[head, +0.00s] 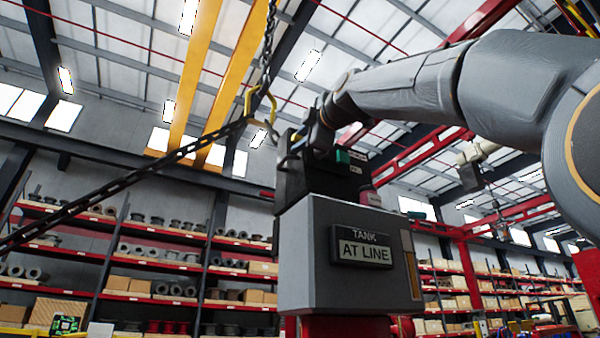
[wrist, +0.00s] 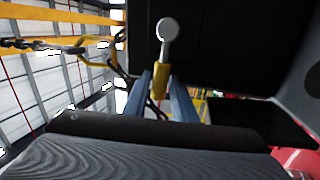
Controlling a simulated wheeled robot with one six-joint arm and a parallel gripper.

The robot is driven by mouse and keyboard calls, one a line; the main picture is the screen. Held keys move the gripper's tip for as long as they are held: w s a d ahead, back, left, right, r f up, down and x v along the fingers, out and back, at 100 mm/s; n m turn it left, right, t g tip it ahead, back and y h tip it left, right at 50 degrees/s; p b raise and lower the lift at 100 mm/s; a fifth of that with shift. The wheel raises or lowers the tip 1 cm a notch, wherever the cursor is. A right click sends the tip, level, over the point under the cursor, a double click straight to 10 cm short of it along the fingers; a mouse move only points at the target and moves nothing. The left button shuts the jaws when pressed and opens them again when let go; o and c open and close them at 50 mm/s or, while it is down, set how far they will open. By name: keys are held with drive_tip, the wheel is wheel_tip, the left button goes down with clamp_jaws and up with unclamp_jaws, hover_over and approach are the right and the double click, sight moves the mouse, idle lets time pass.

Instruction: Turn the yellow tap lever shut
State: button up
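The yellow tap lever (wrist: 160,78) hangs down from a round silver pivot (wrist: 168,28) on a dark housing, seen in the wrist view. My gripper (wrist: 160,88) has one blue-grey finger on each side of the lever's lower part. The lever fills the gap between the fingertips, and they look closed on it. In the head view my gripper (head: 300,143) is at the upper left of the black housing (head: 293,180) on top of the grey box (head: 345,255). The lever is too small to make out there.
A sign (head: 362,248) on the grey box reads "TANK AT LINE". A yellow hook (head: 260,103) on a chain hangs close left of my gripper, with a dark chain (head: 130,178) slanting down left. A red-topped canister (head: 370,196) stands on the box. Shelves (head: 150,270) stand behind.

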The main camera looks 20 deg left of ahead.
drive_tip(key=b+v, duration=0.3)
drive_tip(key=v, duration=0.4)
drive_tip(key=shift+s+d+b, duration=0.15)
drive_tip(key=shift+s+b, duration=0.05)
drive_tip(key=shift+b, duration=0.1)
